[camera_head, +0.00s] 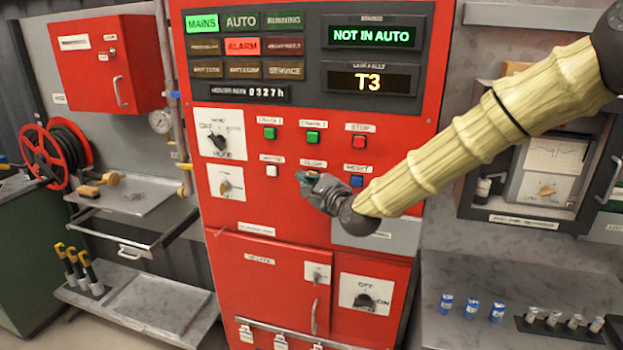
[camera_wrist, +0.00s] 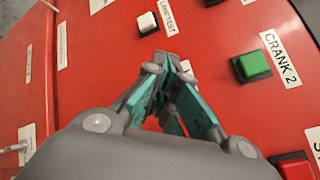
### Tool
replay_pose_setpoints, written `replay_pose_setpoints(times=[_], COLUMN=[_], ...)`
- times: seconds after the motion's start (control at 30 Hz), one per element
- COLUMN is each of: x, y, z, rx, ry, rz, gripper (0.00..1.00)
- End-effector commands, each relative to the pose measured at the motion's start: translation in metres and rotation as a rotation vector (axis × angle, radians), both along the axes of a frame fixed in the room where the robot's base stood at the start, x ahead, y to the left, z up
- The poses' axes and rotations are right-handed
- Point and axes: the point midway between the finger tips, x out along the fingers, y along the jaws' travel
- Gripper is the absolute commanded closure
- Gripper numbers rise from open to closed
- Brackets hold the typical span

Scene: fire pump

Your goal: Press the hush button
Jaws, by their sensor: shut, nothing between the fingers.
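The hush button itself is hidden behind my gripper in both views. Its small white label (camera_head: 314,163) shows just above my fingertips in the head view. My gripper (camera_head: 303,178) is shut and empty, in front of the lower button row on the red panel. In the wrist view its teal-padded fingers (camera_wrist: 168,64) come together between the white lamp test button (camera_wrist: 146,24) and the green crank 2 button (camera_wrist: 252,66). I cannot tell whether the fingertips touch anything.
Close by are the blue reset button (camera_head: 356,181), the red stop button (camera_head: 359,142), the green crank 1 button (camera_head: 270,132) and a rotary selector (camera_head: 226,184). The alarm lamp (camera_head: 242,47) is lit red. A grey bench (camera_head: 520,275) stands at right.

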Motion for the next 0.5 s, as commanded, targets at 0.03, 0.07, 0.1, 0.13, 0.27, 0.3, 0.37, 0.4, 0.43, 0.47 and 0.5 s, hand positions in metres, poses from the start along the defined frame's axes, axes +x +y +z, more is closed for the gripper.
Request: replay_pose_setpoints(times=[0.03,0.07,0.1,0.13,0.27,0.3,0.37,0.4,0.43,0.47,0.5], x=[-0.0019,-0.0027,-0.0035,-0.0038,-0.0038,-0.0037,-0.0038,-0.0041,-0.0048,-0.006,-0.0082], y=[0.0007,0.0011,0.0014,0.0016,0.0017,0.0017,0.0016,0.0018,0.0021,0.0024,0.0032], z=[-0.0003,-0.0002,-0.0001,-0.0001,0.0001,0.0,0.0,0.0,-0.0002,-0.0003,-0.0006], rx=[0.001,0.001,0.001,0.0,0.0,0.0,0.0,0.0,0.0,0.0,0.0], ry=[0.0,0.001,0.001,0.0,0.0,0.0,0.0,0.0,0.0,0.0,0.001], rz=[0.001,0.001,0.001,0.001,0.001,0.001,0.001,0.001,0.001,0.001,0.002], gripper=[1.0,1.0,1.0,1.0,1.0,1.0,1.0,1.0,1.0,1.0,1.0])
